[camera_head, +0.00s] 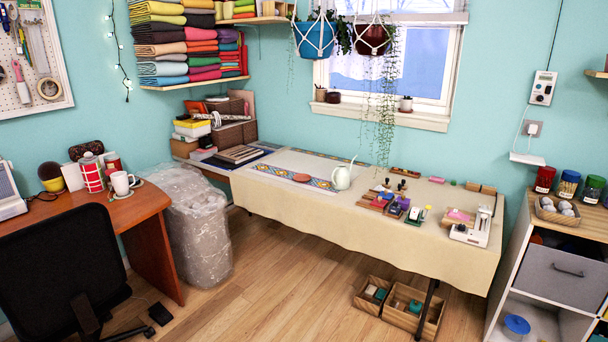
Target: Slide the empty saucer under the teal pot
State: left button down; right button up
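A teal-blue pot (316,40) hangs in a white macrame hanger in front of the window, with a leafy plant in it. It hangs in the air above the table. A small reddish-brown round flat thing (302,177) lies on the patterned runner on the table; it may be the saucer, but it is too small to be sure. It looks bare on top and is well below the hanging pot, apart from it. Neither of my grippers is in view.
The cloth-covered table (345,205) holds a white watering can (341,178), stamps and ink pads. A dark red pot (373,40) hangs beside the teal one. A desk (150,206), chair (60,268) and wrapped bin (196,225) stand left. Wooden floor (270,290) is open in front.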

aim_at(301, 177)
jog(key=i, duration=2.85)
